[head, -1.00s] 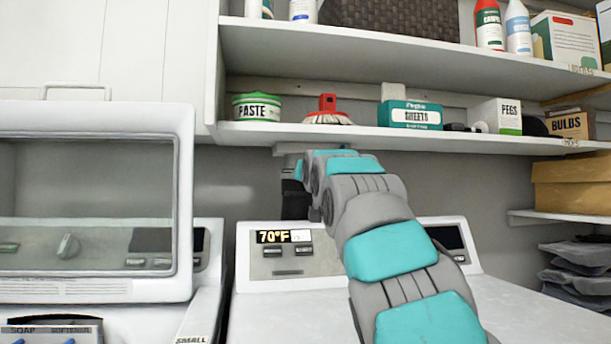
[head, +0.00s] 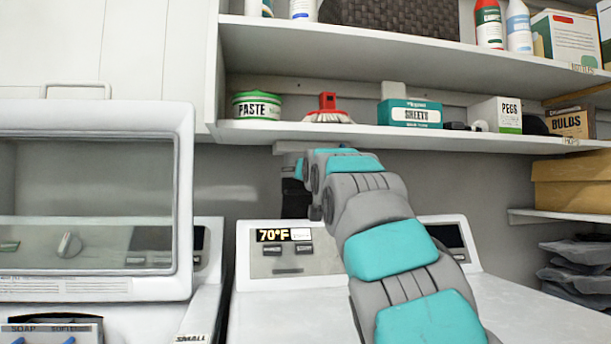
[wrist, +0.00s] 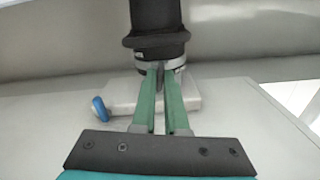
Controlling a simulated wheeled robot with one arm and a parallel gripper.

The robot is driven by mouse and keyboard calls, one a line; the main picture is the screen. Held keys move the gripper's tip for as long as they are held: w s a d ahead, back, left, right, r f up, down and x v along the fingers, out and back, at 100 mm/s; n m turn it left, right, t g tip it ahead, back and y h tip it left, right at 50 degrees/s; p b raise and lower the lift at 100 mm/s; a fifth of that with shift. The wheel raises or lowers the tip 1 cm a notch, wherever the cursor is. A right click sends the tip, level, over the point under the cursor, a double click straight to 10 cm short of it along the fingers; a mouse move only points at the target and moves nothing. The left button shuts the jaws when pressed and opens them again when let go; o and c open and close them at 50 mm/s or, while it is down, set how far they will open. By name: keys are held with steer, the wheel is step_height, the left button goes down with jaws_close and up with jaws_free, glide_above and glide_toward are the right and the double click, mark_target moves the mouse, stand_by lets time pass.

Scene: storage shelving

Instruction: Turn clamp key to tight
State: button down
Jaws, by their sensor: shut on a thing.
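In the wrist view, a black hose or pipe end (wrist: 157,22) comes down from the top with a silvery clamp band (wrist: 143,66) around it. My gripper (wrist: 160,80) has its two green fingers shut on a thin grey clamp key just below the band. The key is mostly hidden between the fingers. In the head view, the dark hose (head: 296,203) shows beyond the end of my arm, under the lower shelf. My fingers and the clamp cannot be made out there.
A white machine with a 70°F panel (head: 290,262) stands below.

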steer(key=shift+m, duration=0.4)
steer(key=shift+a+r+m, duration=0.1)
steer(key=shift+m, duration=7.1)
steer(key=c, duration=0.9)
jaws_free()
steer(key=shift+c, duration=0.2)
steer(key=shift+s, duration=0.1)
steer(key=s+d+b, duration=0.1)
steer(key=s, duration=0.6)
steer(key=shift+s+d+b, duration=0.2)
steer(key=shift+d+b, duration=0.1)
